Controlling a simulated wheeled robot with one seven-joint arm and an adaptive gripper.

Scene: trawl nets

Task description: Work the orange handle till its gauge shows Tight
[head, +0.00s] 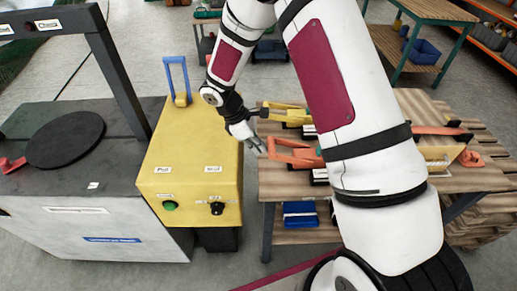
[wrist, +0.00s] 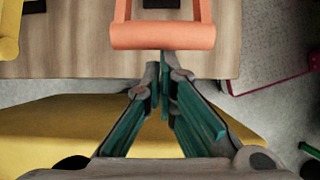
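The orange handle (head: 293,152) is a U-shaped frame at the left front of the wooden bench; its crossbar (wrist: 163,36) runs across the top of the wrist view. My gripper (head: 256,147) is just left of this handle in the head view. My arm covers part of the bench, and no gauge reading for this handle can be made out.
A yellow handle (head: 287,114) sits behind the orange one on the bench (head: 275,183). A yellow cabinet (head: 190,160) with a blue handle (head: 177,78), green button (head: 170,205) and black knob (head: 217,208) stands left. A blue bin (head: 300,214) is on the lower shelf.

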